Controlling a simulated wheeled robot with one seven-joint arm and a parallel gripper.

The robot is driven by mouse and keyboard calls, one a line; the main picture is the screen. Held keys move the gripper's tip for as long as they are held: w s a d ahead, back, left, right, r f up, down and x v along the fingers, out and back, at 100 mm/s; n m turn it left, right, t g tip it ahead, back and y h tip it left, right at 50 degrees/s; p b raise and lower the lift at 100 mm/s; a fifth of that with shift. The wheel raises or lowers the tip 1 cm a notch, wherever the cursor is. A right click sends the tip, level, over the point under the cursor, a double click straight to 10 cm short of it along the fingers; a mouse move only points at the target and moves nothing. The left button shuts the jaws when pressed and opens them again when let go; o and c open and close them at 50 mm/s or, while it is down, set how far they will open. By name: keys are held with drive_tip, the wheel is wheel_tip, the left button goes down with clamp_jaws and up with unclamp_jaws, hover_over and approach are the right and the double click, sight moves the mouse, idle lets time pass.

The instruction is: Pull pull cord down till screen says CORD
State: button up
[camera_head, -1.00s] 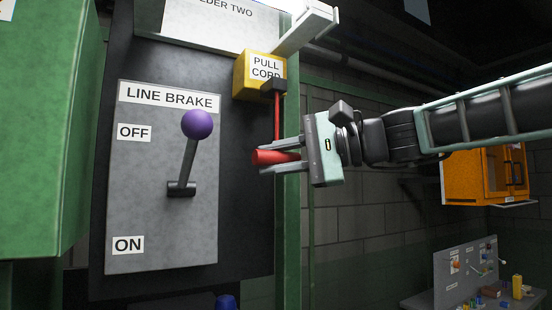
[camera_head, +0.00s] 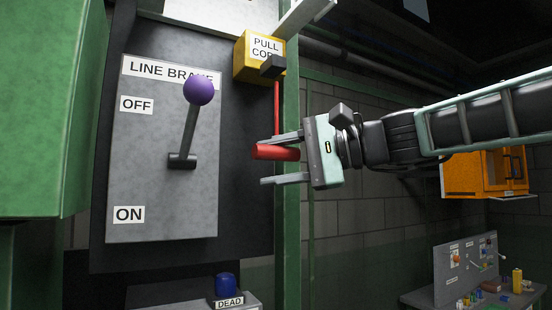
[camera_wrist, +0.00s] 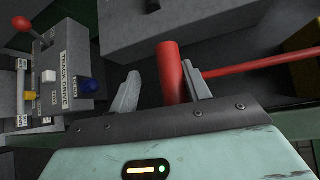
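The pull cord is a red line (camera_head: 277,108) below a yellow box (camera_head: 245,62) labelled PULL CORD. It ends in a thick red handle (camera_head: 268,152). My gripper (camera_head: 283,160) is open around the handle, with one finger above it and one below. The handle lies close to the upper finger and clear of the lower one. In the wrist view the handle (camera_wrist: 171,70) is between the spread fingers, next to the right one; I cannot tell if they touch. A pale panel (camera_head: 215,12) at the top is cut off, and no screen text is readable.
Left of the cord is a LINE BRAKE plate (camera_head: 145,180) with a purple-knobbed lever (camera_head: 198,90) near OFF. A blue button (camera_head: 225,285) sits below. A green post (camera_head: 291,220) stands behind the gripper. An orange cabinet (camera_head: 470,175) is at right.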

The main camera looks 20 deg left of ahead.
idle(0.4)
drive_tip(key=d+r+b, duration=0.1)
drive_tip(key=d+b, duration=0.2)
drive_tip(key=d, duration=0.5)
drive_tip(key=w+d+r+b, duration=0.1)
drive_tip(key=d+b, duration=0.2)
drive_tip(key=d, duration=0.6)
drive_tip(key=shift+w+r, duration=0.25)
drive_tip(key=shift+r, duration=0.05)
drive_tip(key=shift+f, duration=0.1)
